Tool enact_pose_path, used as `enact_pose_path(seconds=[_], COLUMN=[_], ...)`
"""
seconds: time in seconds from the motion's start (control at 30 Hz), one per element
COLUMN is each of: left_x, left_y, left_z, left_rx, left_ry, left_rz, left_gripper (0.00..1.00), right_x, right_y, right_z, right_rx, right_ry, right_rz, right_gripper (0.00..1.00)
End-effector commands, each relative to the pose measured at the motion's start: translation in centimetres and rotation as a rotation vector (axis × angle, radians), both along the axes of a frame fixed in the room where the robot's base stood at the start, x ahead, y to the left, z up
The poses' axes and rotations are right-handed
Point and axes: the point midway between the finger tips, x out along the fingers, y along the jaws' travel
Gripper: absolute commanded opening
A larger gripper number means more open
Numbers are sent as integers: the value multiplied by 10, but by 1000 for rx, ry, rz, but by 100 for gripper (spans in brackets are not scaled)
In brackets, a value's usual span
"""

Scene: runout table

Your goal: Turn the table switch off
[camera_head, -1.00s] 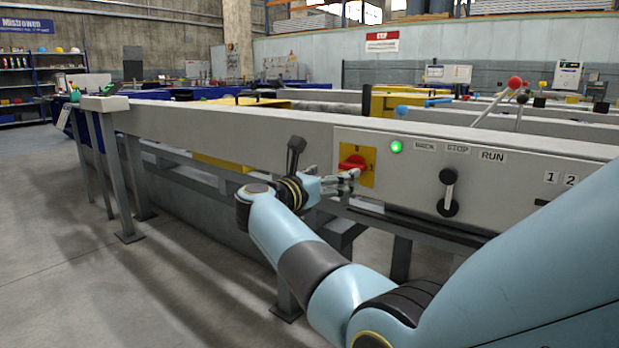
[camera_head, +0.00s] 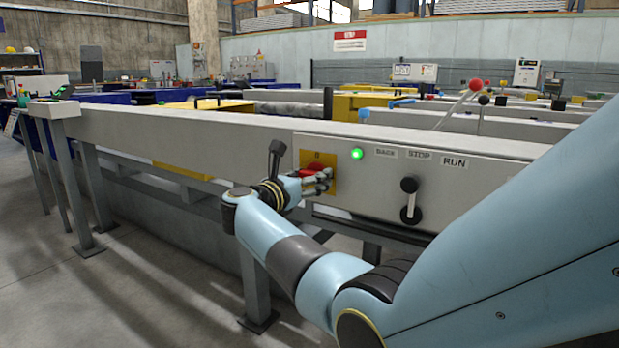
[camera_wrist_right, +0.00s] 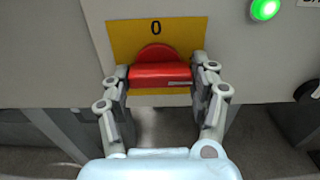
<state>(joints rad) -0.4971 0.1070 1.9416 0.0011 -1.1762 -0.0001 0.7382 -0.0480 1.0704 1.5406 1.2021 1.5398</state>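The table switch is a red knob (camera_head: 316,169) on a yellow plate (camera_head: 332,160) on the runout table's grey side panel. In the right wrist view the red knob (camera_wrist_right: 160,74) lies horizontally, below the "0" on the yellow plate (camera_wrist_right: 190,30). A green lamp (camera_head: 357,154) beside it is lit, and the lamp also shows in the wrist view (camera_wrist_right: 265,9). My right gripper (camera_wrist_right: 161,76) is open, with its fingers on either side of the knob, close to its ends. Whether they touch it I cannot tell. My left gripper is out of view.
A black lever (camera_head: 409,199) stands right of the lamp under the labels BACK, STOP and RUN. The long runout table (camera_head: 200,130) stretches left on grey legs. Open floor (camera_head: 150,290) lies in front. A lever with a red ball (camera_head: 476,84) rises behind.

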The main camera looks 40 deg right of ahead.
Motion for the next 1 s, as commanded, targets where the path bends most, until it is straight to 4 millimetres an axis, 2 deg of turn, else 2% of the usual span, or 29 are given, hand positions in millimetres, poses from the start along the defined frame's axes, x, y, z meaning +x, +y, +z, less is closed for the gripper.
enact_pose_path(seconds=[0.03, 0.2, 0.57, 0.77, 1.0], left_x=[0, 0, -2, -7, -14], left_y=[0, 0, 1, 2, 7], left_z=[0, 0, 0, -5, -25], left_rx=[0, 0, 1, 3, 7], left_ry=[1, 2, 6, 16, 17], left_rz=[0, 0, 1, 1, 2], left_gripper=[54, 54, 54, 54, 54], right_x=[0, 0, 0, 0, 0], right_y=[0, 0, 0, 1, 1], right_z=[0, 0, 1, 2, 2], right_rx=[0, 0, -26, -76, -159], right_ry=[0, 0, 62, 185, 389], right_rz=[1, 1, 1, 1, 1], right_gripper=[49, 29, 28, 28, 28])
